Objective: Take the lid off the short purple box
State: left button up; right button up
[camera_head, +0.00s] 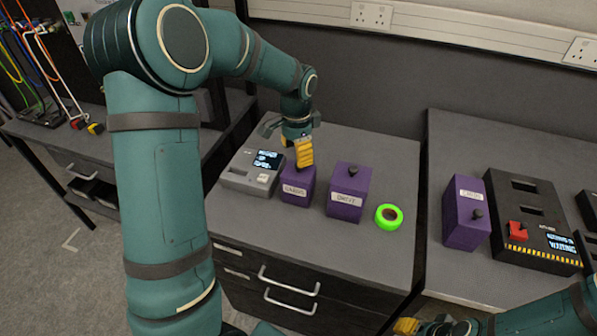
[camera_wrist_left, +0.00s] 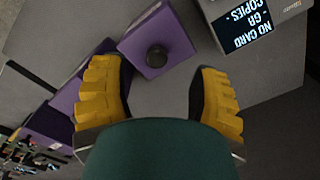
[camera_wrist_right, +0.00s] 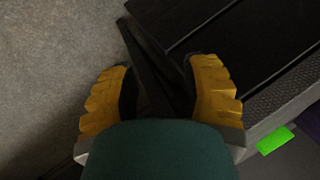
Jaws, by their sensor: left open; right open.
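Three purple boxes with black knobs and white labels show in the head view. The leftmost (camera_head: 296,195) looks shortest, the middle one (camera_head: 345,207) taller, and the third (camera_head: 460,225) stands on the right-hand table. My left gripper (camera_head: 304,156) is above the leftmost box, open and empty, partly covering its top. In the left wrist view, that box (camera_wrist_left: 178,46) has its knob (camera_wrist_left: 157,56) ahead of the gap between the open fingers, apart from them. My right gripper (camera_head: 405,325) is low at the bottom edge; the right wrist view shows it open and empty.
A grey device with a lit screen (camera_head: 251,171) stands close left of the leftmost box. A green tape roll (camera_head: 389,217) lies right of the middle box. A black panel with a red block (camera_head: 533,222) occupies the right-hand table. A gap separates the two tables.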

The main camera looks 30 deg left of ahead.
pick_arm(q)
jog(key=f, duration=0.2)
jog(key=f+b, duration=0.1)
jog(key=f, duration=0.2)
jog(key=shift+w+d, duration=0.1)
jog(key=shift+d, duration=0.1)
jog(key=shift+r, duration=0.1)
jog(key=shift+o, duration=0.2)
grip_shut()
